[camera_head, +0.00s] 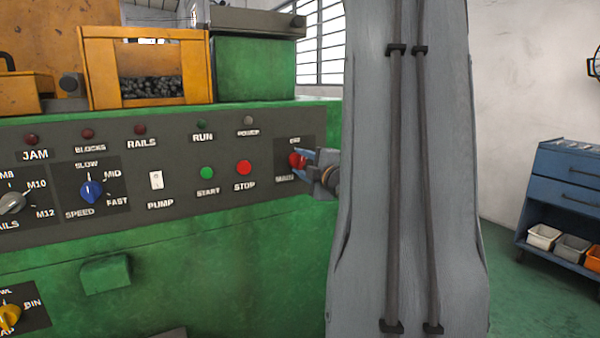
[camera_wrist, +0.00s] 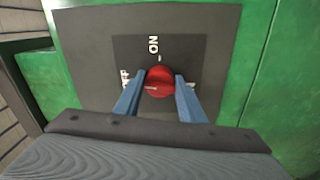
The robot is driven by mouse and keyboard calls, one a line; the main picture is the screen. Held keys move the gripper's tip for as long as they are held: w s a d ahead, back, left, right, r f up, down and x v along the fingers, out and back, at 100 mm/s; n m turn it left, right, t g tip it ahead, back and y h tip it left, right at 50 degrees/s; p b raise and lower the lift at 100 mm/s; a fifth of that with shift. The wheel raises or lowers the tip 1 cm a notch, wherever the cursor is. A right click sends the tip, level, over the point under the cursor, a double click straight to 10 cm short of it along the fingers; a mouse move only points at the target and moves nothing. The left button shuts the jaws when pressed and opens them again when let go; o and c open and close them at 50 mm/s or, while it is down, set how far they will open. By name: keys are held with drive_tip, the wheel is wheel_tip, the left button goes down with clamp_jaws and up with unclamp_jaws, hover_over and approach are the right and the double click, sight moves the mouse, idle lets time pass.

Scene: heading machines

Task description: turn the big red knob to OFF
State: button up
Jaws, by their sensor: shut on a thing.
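The big red knob (camera_head: 297,160) sits on a dark plate at the right end of the machine's panel, above the word MAIN. In the wrist view, the knob (camera_wrist: 160,82) lies between the two blue fingers of my gripper (camera_wrist: 159,76), which is shut on it. A short pale line shows on the knob's lower left part in the wrist view. There, one label is above the knob, and the OFF label (camera_wrist: 126,77) is to its left, partly covered by the left finger. In the head view, my gripper (camera_head: 306,158) is mostly hidden behind my arm.
The red STOP button (camera_head: 244,167) and green START button (camera_head: 207,173) are left of the knob. A blue SPEED knob (camera_head: 91,191) and a white PUMP switch (camera_head: 156,180) are farther left. A blue cabinet (camera_head: 565,185) with bins stands at the right, with open floor before it.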

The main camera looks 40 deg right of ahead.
drive_tip(key=shift+n+b, duration=0.75)
drive_tip(key=shift+n, duration=0.15)
drive_tip(key=o, duration=1)
drive_tip(key=shift+o, duration=0.2)
drive_tip(key=v, duration=0.7)
drive_tip(key=shift+s, duration=0.4)
drive_tip(key=shift+a, duration=0.1)
